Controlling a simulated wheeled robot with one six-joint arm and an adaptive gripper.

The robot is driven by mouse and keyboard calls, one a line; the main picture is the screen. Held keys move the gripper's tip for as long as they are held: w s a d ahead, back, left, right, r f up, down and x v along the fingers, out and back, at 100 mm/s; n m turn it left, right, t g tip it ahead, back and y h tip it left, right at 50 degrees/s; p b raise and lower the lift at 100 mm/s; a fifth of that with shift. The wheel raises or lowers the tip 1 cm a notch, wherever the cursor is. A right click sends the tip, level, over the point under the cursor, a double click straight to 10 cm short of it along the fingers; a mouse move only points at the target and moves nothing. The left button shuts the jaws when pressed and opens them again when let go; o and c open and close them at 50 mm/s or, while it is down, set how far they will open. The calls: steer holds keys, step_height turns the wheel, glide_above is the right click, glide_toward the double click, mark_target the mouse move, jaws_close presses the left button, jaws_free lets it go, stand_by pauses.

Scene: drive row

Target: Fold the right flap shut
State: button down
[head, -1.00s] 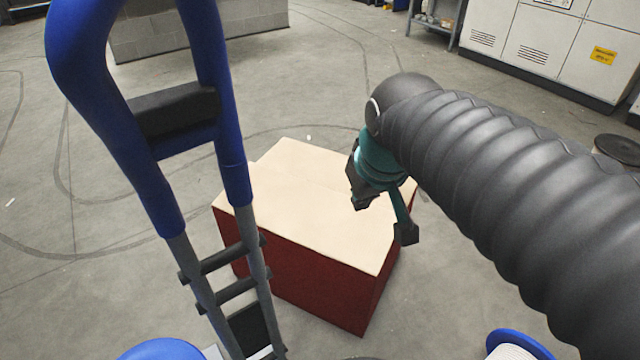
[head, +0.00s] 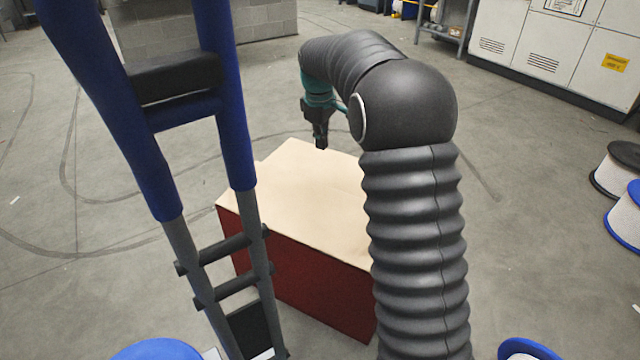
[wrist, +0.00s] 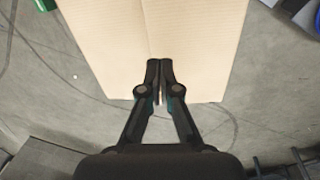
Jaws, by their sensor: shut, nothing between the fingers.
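A box with dark red sides (head: 300,285) and a tan cardboard top (head: 310,195) stands on the floor in the middle of the head view. The top looks nearly flat, with a small step in its outline at the far left. In the wrist view, two tan panels meet at a seam: a left panel (wrist: 105,40) and a right panel (wrist: 205,40). I cannot tell for sure which is the right flap or whether it lies fully down. My gripper (head: 321,146) is shut and empty over the box's far part. In the wrist view its fingertips (wrist: 160,64) are together over the seam; contact is unclear.
A blue and grey upright frame (head: 215,130) stands close on the left, partly hiding the box. My arm hides the box's right side. Cable spools (head: 618,170) stand at the right, a block wall (head: 200,25) and cabinets (head: 550,50) behind. Floor around the box is mostly clear.

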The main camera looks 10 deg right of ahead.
steer(key=w+f, duration=0.3)
steer(key=f, duration=0.1)
steer(key=n+b, duration=0.1)
steer(key=b, duration=0.1)
glide_toward(320, 189)
steer(key=f, duration=0.4)
steer(key=w+d+f, duration=0.1)
steer(key=f, duration=0.2)
steer(key=shift+a+f+p, duration=0.1)
steer(key=shift+a+p, duration=0.05)
steer(key=shift+p, duration=0.25)
